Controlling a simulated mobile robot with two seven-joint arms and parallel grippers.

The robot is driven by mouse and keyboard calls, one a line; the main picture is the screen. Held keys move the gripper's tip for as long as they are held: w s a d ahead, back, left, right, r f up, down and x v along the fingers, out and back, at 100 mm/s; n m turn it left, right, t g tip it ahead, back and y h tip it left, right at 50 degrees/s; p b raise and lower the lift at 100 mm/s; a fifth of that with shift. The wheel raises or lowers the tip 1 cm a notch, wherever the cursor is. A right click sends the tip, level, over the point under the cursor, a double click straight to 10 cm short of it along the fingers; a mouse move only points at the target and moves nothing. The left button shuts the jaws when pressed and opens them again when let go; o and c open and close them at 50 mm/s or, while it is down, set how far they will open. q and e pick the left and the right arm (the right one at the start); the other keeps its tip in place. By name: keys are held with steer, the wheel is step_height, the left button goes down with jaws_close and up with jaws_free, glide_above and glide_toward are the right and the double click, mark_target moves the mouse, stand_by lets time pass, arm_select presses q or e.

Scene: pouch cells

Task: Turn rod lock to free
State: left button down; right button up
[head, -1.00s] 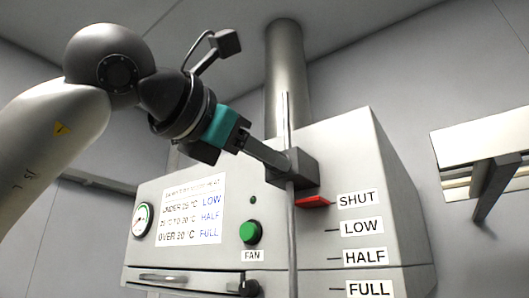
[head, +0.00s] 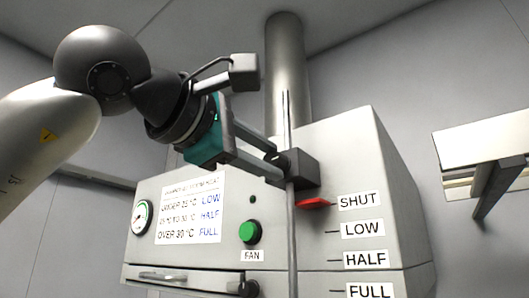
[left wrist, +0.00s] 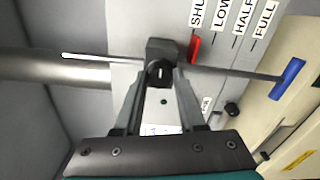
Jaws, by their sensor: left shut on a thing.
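The rod lock is a dark block (head: 298,168) around a thin vertical metal rod (head: 291,230), in front of the grey cabinet. It also shows in the left wrist view (left wrist: 162,46), with a round dark knob (left wrist: 160,72) bearing a pale slot mark. My left gripper (head: 274,158) reaches it from the left and is shut on the knob, one finger on each side. A red pointer (head: 314,203) beside the block stands level with the SHUT label (head: 359,201). My right gripper is not in view.
The cabinet (head: 385,150) carries LOW, HALF and FULL labels, a green FAN button (head: 250,232), a gauge (head: 142,216) and a notice (head: 190,209). A thick pipe (head: 287,75) rises behind. A blue handle (left wrist: 288,79) is at the rod's end. A shelf (head: 485,165) is at right.

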arm_select(q)
steer(key=shift+m, duration=0.4)
steer(key=c, duration=0.5)
jaws_free()
steer(key=shift+s, duration=0.1)
steer(key=b+v, duration=0.4)
steer(key=v, duration=1.1)
